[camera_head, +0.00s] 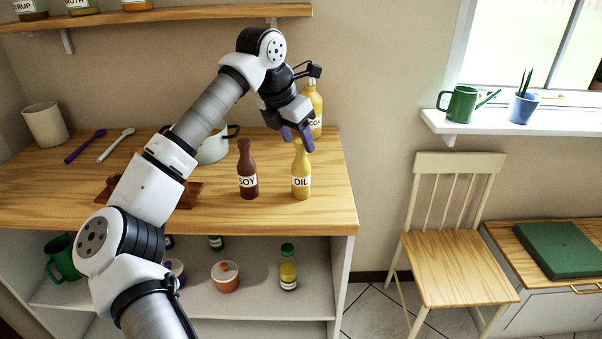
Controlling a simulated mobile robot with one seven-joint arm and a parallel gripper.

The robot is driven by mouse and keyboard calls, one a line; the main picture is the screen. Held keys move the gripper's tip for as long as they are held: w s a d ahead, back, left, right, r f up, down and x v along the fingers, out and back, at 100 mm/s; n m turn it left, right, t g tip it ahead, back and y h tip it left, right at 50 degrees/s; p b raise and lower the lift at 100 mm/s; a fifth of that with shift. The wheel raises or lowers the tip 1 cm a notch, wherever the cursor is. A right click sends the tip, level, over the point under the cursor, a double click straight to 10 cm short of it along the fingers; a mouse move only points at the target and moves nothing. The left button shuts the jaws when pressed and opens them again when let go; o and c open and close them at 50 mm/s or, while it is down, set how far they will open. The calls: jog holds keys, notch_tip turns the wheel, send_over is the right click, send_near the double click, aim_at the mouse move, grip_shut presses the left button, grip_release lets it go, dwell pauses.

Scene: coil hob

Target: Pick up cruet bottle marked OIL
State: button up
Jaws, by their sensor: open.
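The cruet bottle marked OIL (301,174) is yellow with a white label and stands upright near the right front of the wooden counter. My gripper (297,139) is open, with its purple fingers pointing down at the bottle's top. The fingers overlap the bottle's neck in the picture; I cannot tell whether they touch it. A dark brown cruet marked SOY (247,172) stands upright just to the left of it. Another yellow bottle (314,104), its label partly hidden, stands behind my gripper.
A pot (213,150) and a brown tray (187,195) are on the counter (330,200), partly behind my arm. A purple spoon (85,146), a white spoon (116,145) and a cream canister (45,124) are at the left. A wall shelf (200,13) hangs above. A chair (455,265) stands right.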

aim_at(303, 147)
jog(key=x, duration=0.2)
jog(key=p+x, duration=0.1)
jog(key=x, duration=0.1)
jog(key=shift+w+d, duration=0.25)
jog(key=shift+d, duration=0.05)
jog(key=shift+c, duration=0.4)
grip_shut()
